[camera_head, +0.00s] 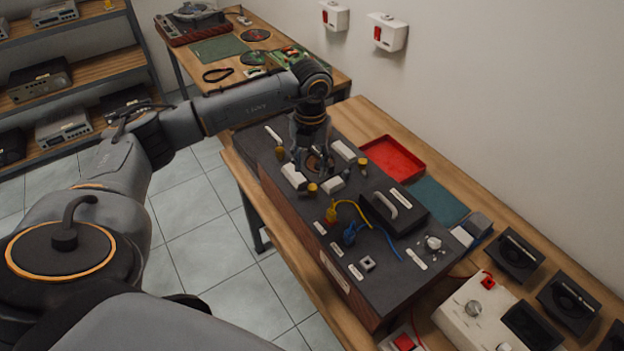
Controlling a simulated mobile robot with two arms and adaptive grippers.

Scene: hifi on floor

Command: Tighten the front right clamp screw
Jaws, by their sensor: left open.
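A dark box-shaped unit (385,285) with wooden sides stands on the workbench. On its top, brass-coloured knobs that look like clamp screws show around my left gripper: one at the left (280,152), one at the near side (312,188) and one at the right (362,163). I cannot tell which is the front right one. My left gripper (315,168) points down among these knobs, with its fingers apart, close above the top. It partly hides a round brownish part and whatever lies below. I cannot see it touching a knob. My right gripper is not in view.
On the unit's top are white blocks, yellow and blue cables (385,238) and a black handled block (393,208). A red tray (392,159) and teal mat (438,199) lie behind. A white control box (468,315) and speakers stand at the right.

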